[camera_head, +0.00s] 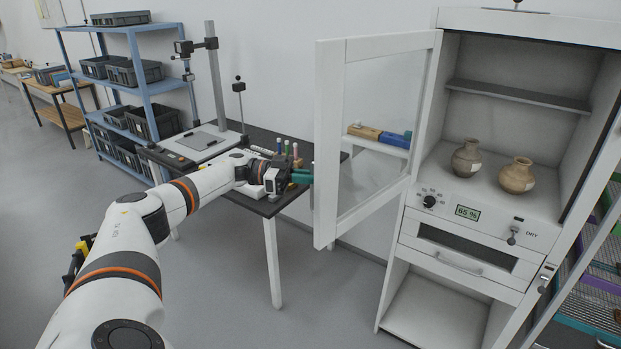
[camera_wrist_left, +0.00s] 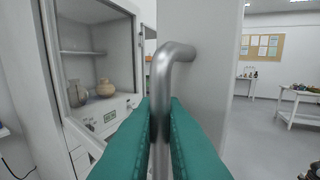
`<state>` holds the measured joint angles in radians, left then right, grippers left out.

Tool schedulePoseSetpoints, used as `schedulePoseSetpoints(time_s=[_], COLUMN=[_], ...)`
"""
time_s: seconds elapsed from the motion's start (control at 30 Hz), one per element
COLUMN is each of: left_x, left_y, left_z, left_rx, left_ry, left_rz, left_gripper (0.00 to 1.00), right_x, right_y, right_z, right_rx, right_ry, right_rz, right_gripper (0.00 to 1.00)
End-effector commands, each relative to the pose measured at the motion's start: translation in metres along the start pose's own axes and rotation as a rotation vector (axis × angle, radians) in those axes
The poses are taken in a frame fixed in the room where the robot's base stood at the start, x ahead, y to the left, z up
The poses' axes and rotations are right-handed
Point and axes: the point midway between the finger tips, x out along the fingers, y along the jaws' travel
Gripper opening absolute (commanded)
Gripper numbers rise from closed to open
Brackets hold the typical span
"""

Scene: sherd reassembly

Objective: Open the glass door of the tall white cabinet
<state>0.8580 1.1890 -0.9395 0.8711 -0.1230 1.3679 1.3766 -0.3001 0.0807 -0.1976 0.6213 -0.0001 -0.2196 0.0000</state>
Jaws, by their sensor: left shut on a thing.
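The tall white cabinet (camera_head: 520,22) stands at the right in the head view. Its glass door (camera_head: 372,127) is swung wide open to the left, with a white frame around the pane. My left gripper (camera_head: 303,174) is at the door's free edge, partly hidden behind the frame. In the left wrist view, my left gripper's green fingers (camera_wrist_left: 160,125) are shut on the grey metal door handle (camera_wrist_left: 165,75), one finger on each side of it. The handle is hidden in the head view. My right gripper is in neither view.
Two clay jars (camera_head: 466,158) stand inside the cabinet above a dial and display panel (camera_head: 468,212). A dark-topped table (camera_head: 262,204) is behind my left gripper. A blue shelf rack (camera_head: 141,78) with grey bins is at the left. Grey floor is clear in front.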

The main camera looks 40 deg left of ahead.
Motion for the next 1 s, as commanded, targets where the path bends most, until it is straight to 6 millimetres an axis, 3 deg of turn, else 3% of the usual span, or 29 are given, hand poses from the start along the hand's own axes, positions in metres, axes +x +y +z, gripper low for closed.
schedulePoseSetpoints(time_s=[0.17, 0.2, 0.3, 0.63, 0.77, 1.0], left_x=[0.000, 0.000, 0.000, -0.005, -0.024, -0.077], left_y=[0.000, 0.000, 0.000, 0.001, 0.001, 0.002], left_z=[0.000, 0.000, 0.001, -0.001, -0.003, -0.004], left_rx=[0.001, 0.001, 0.001, 0.002, 0.001, 0.003], left_ry=[0.001, 0.001, 0.001, 0.000, 0.001, 0.000], left_rz=[0.001, 0.001, 0.001, 0.003, 0.005, 0.007], left_gripper=[0.00, 0.15, 0.28, 0.28, 0.28, 0.28], right_x=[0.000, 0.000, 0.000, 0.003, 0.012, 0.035], right_y=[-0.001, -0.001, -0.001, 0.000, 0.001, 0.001], right_z=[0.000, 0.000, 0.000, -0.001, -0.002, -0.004], right_rx=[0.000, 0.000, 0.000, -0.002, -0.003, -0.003], right_ry=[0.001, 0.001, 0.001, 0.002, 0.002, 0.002], right_rz=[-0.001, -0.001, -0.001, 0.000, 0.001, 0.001], right_gripper=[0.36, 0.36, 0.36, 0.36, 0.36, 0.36])
